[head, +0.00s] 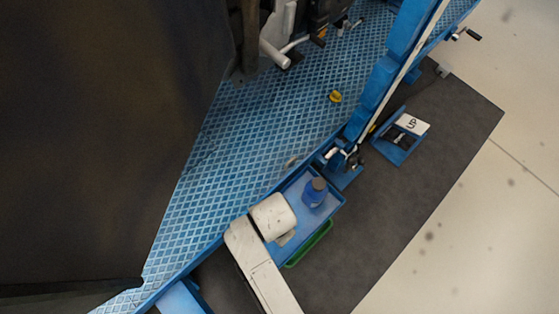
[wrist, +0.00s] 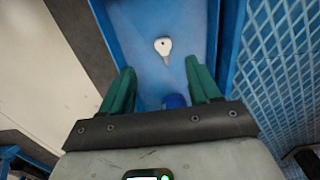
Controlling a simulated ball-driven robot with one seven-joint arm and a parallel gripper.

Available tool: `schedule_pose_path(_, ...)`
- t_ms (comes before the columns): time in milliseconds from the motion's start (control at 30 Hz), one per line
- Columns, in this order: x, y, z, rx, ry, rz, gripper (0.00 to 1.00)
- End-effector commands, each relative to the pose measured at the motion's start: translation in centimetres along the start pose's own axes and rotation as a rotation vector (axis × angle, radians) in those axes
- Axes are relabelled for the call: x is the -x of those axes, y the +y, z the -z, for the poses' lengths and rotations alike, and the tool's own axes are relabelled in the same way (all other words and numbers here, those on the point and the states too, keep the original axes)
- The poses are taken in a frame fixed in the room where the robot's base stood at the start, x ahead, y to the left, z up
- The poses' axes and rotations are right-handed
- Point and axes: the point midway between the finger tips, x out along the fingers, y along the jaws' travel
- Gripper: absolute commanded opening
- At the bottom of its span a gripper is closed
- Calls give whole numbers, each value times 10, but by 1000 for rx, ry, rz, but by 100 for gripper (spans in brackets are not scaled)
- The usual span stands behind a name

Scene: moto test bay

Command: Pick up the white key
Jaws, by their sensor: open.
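In the head view my white arm reaches over the blue tray (head: 336,202), and I cannot make out the key there.
A dark blue bottle (head: 314,192) with a dark cap stands in the tray, close to my arm. Dark mat lies at the right.

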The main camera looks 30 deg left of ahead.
Motion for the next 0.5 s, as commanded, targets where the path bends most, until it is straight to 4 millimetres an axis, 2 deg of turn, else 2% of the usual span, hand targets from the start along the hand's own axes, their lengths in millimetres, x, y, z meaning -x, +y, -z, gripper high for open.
schedule_pose_path(33, -11, 0, 0, -1, 0, -3, 62)
schedule_pose_path(200, -37, 0, 0, -1, 0, -1, 62)
schedule_pose_path(500, -55, -1, 1, 0, 0, 0, 62)
